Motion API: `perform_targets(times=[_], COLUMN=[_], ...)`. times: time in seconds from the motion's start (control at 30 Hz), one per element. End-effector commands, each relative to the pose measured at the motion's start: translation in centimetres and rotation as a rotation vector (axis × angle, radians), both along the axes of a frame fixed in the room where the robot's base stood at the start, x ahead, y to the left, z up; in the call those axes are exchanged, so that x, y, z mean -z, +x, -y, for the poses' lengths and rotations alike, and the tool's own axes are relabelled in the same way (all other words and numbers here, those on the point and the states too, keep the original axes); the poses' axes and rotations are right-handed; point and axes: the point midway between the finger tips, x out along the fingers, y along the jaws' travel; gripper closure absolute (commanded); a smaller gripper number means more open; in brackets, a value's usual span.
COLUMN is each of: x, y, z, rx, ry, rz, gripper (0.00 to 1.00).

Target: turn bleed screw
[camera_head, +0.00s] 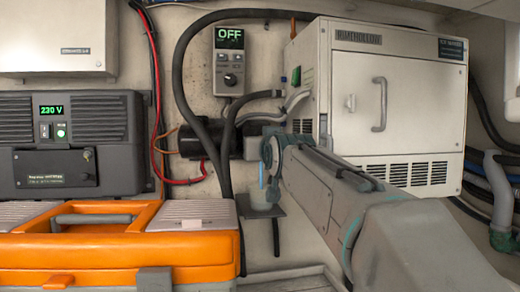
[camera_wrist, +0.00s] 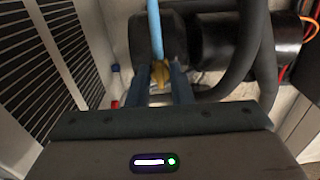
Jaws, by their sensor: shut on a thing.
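The brass-coloured bleed screw (camera_wrist: 161,73) shows in the wrist view between the two fingers of my gripper (camera_wrist: 161,88). My gripper is shut on it. A light blue tube (camera_wrist: 155,28) runs from the screw towards the top of that view. In the head view the blue tube (camera_head: 262,173) hangs down beside the end of my arm into a small cup (camera_head: 262,197) on a grey bracket. There my gripper (camera_head: 268,150) is at the dark pump body, and my own arm hides the screw and much of the fingers.
A white heater cabinet (camera_head: 390,50) stands right behind my arm. A control panel (camera_head: 228,60) reading OFF is on the wall. Black hoses (camera_head: 180,85) loop close to my gripper. An orange case (camera_head: 110,245) and a dark 230 V unit (camera_head: 70,145) fill the left.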

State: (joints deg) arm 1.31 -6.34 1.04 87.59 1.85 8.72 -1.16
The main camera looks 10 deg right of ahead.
Motion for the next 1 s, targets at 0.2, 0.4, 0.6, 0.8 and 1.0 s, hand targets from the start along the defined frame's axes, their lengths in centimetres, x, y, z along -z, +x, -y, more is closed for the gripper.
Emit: perform_targets(times=[0.2,0.4,0.6,0.8,1.0], x=[0.1,0.1,0.1,0.0,0.0], y=[0.0,0.0,0.0,0.0,-1.3], z=[0.0,0.0,0.0,0.0,0.0], rx=[0.000,0.000,0.000,0.000,0.000], ry=[-0.011,-0.011,-0.010,-0.010,-0.010], rz=[-0.003,-0.003,-0.002,-0.001,0.001], gripper=[1.00,1.00,0.59,0.59,0.59])
